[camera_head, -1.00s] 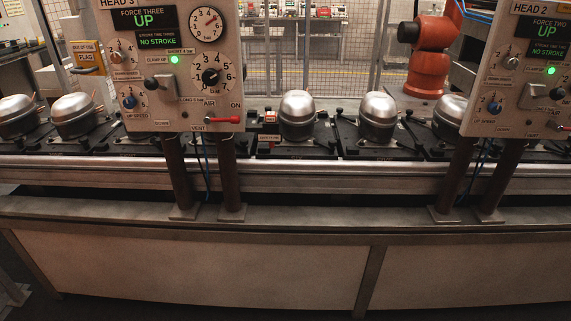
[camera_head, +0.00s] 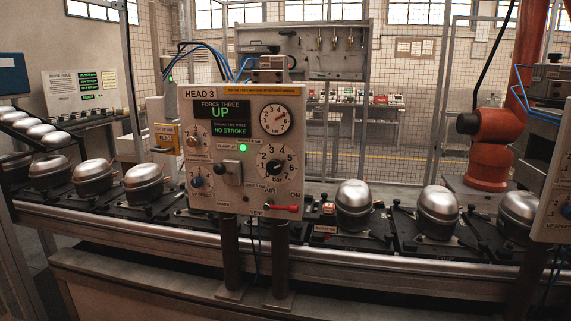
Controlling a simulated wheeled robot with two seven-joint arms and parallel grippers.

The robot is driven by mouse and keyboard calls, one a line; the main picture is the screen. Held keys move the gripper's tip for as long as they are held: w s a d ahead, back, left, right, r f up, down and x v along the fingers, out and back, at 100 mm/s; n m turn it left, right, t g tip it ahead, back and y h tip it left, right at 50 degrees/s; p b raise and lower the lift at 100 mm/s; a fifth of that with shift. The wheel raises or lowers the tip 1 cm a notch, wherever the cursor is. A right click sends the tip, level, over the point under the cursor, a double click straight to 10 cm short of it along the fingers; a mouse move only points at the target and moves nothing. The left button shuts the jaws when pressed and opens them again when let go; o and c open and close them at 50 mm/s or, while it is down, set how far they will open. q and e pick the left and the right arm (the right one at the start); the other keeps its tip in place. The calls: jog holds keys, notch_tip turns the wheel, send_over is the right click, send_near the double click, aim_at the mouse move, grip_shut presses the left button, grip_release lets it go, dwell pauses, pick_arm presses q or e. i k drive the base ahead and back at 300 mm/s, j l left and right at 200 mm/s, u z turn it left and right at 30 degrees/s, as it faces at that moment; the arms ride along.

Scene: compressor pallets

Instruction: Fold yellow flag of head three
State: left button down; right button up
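The head three panel (camera_head: 246,150) stands upright on two posts in the middle of the view, marked "HEAD 3", with a screen reading "FORCE THREE UP" and "NO STROKE". A yellow flag plate (camera_head: 166,135) lettered "FLAG" shows just behind the panel's left edge, facing me. Its mount is partly hidden by the panel. Neither of my grippers is in view.
A conveyor line (camera_head: 400,255) with several silver compressors (camera_head: 354,205) on black pallets runs across behind the posts. An orange robot arm (camera_head: 490,130) stands at the right behind the line. Another panel (camera_head: 556,200) cuts in at the right edge. A rule board (camera_head: 82,92) stands at the far left.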

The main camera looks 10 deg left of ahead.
aim_at(167, 136)
jog(key=i+u, duration=0.4)
jog(key=i+l+u, duration=0.1)
jog(key=u, duration=0.25)
jog(key=i+j+u, duration=0.15)
jog(key=i+u, duration=0.2)
jog(key=u, duration=0.15)
jog(key=i+u, duration=0.45)
jog(key=i+l+u, duration=0.1)
jog(key=i+u, duration=0.15)
jog(key=u, duration=0.25)
